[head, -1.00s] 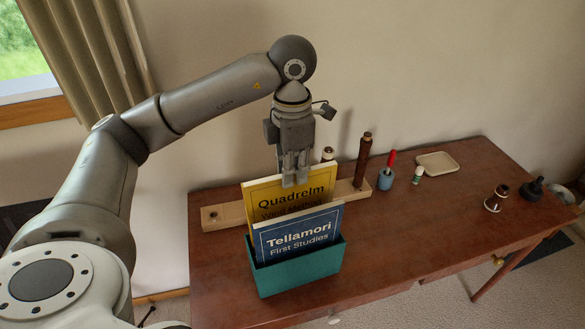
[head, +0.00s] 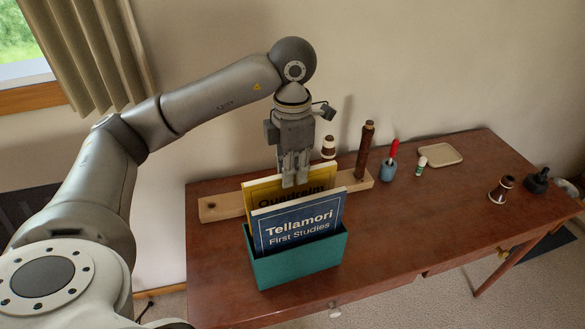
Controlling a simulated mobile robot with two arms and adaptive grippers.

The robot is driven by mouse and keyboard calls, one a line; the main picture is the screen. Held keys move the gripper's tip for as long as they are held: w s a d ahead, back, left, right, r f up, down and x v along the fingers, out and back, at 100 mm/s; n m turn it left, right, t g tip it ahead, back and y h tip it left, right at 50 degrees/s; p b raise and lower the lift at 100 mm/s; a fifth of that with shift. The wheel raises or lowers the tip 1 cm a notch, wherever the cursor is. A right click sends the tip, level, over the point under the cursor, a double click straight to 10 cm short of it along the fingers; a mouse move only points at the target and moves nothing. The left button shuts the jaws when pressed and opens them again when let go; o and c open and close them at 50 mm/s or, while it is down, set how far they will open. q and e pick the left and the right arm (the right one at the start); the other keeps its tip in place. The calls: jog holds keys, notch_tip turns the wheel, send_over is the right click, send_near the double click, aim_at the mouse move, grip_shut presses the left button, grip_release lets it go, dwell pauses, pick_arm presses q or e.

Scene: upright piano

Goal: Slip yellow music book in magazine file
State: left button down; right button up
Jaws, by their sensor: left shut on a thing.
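The yellow music book (head: 262,187), titled "Quadrelm", stands upright behind a blue "Tellamori" book (head: 299,226). Its lower part is hidden by the blue book and the teal magazine file (head: 297,267), and it appears to be down inside the file. The file stands on the reddish-brown table, with the blue book in its front part. My left gripper (head: 295,183) points down and is shut on the top edge of the yellow book. My right gripper is not in view.
A wooden rack (head: 222,207) lies behind the file, with a dark brown upright piece (head: 365,150) at its right end. The table's right-hand front is clear.

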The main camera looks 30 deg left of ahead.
pick_arm(q)
jog(key=shift+f+b, duration=0.9)
jog(key=shift+f, duration=0.3)
jog(key=c, duration=1.4)
grip_release()
jog(key=shift+o, duration=0.2)
notch_tip(320, 180, up, 12)
